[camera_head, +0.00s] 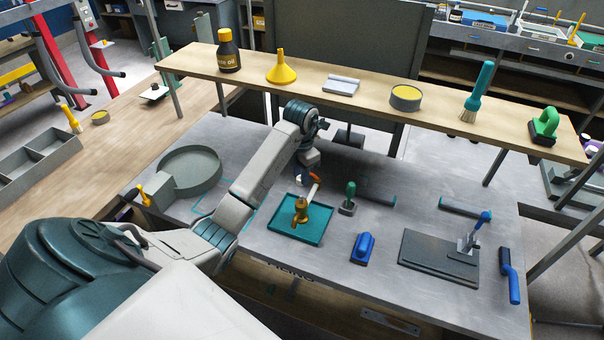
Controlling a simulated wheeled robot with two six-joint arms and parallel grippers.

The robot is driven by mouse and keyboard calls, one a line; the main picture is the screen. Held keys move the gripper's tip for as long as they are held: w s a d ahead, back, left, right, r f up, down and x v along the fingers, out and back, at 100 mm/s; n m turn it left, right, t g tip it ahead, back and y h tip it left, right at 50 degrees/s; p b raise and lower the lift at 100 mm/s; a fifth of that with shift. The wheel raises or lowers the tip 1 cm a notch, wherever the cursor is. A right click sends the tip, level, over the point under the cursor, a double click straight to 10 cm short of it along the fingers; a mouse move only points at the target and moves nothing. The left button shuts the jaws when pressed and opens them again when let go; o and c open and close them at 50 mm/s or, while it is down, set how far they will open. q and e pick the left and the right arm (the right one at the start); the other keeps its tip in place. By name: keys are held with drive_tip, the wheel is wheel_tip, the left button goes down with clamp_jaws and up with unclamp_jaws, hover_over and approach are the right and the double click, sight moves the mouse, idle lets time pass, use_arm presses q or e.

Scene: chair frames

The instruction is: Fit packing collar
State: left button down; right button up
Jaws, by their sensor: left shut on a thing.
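A brass-coloured fitting (301,208) stands upright on a teal tray (286,229) in the middle of the bench. My left gripper (308,177) is just above and behind the fitting, at the tray's far side. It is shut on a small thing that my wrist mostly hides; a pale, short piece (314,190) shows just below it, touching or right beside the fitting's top. I cannot tell which part is the packing collar, or whether the pale piece is in the jaws. My right gripper is not in view.
A round grey pan (190,170) is at left. A wooden shelf (440,108) with several items spans above the bench's back.

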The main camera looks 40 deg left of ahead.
use_arm(q)
drive_tip(key=shift+s+d+f+b, duration=0.15)
drive_tip(key=shift+d+f+b, duration=0.1)
drive_tip(key=shift+f+b, duration=0.5)
drive_tip(key=shift+a+f+b, duration=0.1)
drive_tip(key=shift+f+b, duration=0.55)
drive_tip(key=shift+f, duration=0.3)
drive_tip(key=shift+f+b, duration=0.4)
drive_tip(key=shift+f, duration=0.15)
drive_tip(key=shift+r, duration=0.15)
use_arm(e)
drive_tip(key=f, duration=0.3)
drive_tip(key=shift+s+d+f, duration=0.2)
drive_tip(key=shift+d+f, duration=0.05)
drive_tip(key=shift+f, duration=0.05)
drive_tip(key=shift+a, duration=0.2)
